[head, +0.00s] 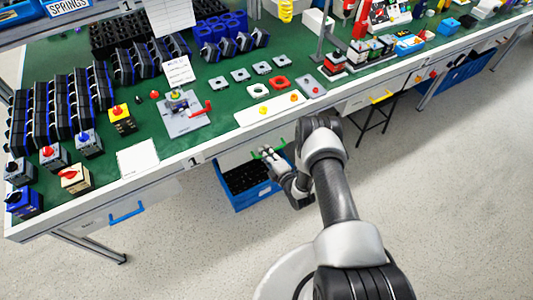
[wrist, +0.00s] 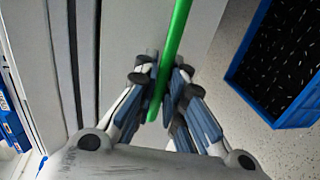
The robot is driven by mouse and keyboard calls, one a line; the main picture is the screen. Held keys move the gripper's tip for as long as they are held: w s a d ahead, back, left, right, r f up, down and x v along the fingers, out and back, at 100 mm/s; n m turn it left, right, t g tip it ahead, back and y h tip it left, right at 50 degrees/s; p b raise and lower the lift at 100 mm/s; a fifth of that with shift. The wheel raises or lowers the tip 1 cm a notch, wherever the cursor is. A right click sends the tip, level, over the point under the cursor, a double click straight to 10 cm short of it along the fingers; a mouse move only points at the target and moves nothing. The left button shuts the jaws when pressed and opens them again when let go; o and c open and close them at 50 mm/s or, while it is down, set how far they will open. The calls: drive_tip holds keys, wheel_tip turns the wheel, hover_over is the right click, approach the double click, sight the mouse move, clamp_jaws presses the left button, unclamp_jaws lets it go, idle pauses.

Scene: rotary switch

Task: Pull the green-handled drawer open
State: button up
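The green handle (head: 257,155) is on the front of the workbench, below the table edge in the head view. In the wrist view the green handle (wrist: 178,35) is a long bar crossing the upper middle, in front of the grey drawer front (wrist: 125,35). My gripper (wrist: 163,75) has its two fingers close on either side of the bar and appears shut on it. In the head view my gripper (head: 268,154) is at the handle and hides part of it. I see no clear gap at the drawer.
A blue crate (head: 240,201) stands on the floor below the handle; it also shows at the right of the wrist view (wrist: 243,65). A blue handle (head: 127,212) is to the left and a yellow one (head: 381,97) to the right. The floor in front is clear.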

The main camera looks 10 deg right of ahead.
clamp_jaws()
idle(0.3)
